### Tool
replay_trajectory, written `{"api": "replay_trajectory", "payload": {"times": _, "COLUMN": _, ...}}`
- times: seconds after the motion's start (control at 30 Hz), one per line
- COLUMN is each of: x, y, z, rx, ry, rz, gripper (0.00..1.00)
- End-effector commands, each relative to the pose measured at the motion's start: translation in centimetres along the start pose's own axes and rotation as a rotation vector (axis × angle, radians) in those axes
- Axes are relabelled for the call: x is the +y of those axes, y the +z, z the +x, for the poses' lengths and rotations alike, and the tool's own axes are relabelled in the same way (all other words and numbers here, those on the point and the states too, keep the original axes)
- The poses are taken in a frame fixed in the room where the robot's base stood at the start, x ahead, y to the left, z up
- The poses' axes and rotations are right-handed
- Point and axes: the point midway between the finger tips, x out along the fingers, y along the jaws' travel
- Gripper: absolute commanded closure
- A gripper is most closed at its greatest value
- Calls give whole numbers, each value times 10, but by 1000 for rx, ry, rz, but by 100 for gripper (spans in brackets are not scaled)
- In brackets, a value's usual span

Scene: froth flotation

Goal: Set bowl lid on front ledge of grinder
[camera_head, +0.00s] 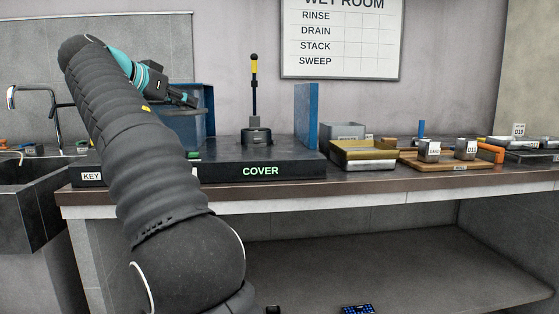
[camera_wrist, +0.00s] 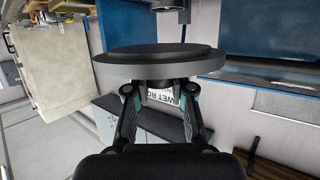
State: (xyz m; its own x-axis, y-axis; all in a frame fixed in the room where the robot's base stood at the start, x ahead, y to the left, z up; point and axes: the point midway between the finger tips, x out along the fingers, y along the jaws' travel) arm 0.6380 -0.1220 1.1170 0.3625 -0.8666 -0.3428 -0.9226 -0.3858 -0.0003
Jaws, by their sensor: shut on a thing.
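The bowl lid (camera_wrist: 160,62) is a dark round disc with a stepped face, seen nearly edge-on in the wrist view. My gripper (camera_wrist: 158,88) is shut on its underside as seen there, with a finger on each side; the grip point is partly hidden. In the head view my gripper (camera_head: 184,98) is raised in front of the blue panel at the left of the grinder, and the lid is not clear there. The grinder's front ledge (camera_head: 225,172) is black, bears the word COVER and looks bare along its front. My gripper is above and behind it.
A yellow-topped upright rod (camera_head: 254,90) stands on a dark round base behind the ledge. A blue panel (camera_head: 306,117) rises at right. A KEY block (camera_head: 91,176) is at left, a sink (camera_head: 30,205) further left. Trays (camera_head: 363,155) and labelled cups (camera_head: 429,150) are at right.

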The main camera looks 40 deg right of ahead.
Motion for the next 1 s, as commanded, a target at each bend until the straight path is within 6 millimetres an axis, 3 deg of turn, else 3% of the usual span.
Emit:
{"api": "replay_trajectory", "payload": {"times": 0.03, "x": 12, "y": -4, "z": 27, "rx": 1, "ry": 5, "rz": 5, "gripper": 100}}
{"api": "replay_trajectory", "payload": {"times": 0.2, "x": 45, "y": -21, "z": 102, "rx": 2, "ry": -12, "rz": -1, "gripper": 100}}
{"api": "replay_trajectory", "payload": {"times": 0.4, "x": 87, "y": -38, "z": 167, "rx": 3, "ry": -26, "rz": -6, "gripper": 100}}
{"api": "replay_trajectory", "payload": {"times": 0.5, "x": 103, "y": -44, "z": 186, "rx": 2, "ry": -30, "rz": -6, "gripper": 100}}
{"api": "replay_trajectory", "payload": {"times": 0.67, "x": 117, "y": -48, "z": 202, "rx": 2, "ry": -34, "rz": -10, "gripper": 100}}
{"api": "replay_trajectory", "payload": {"times": 1.0, "x": 119, "y": -1, "z": 220, "rx": 0, "ry": -35, "rz": -12, "gripper": 100}}
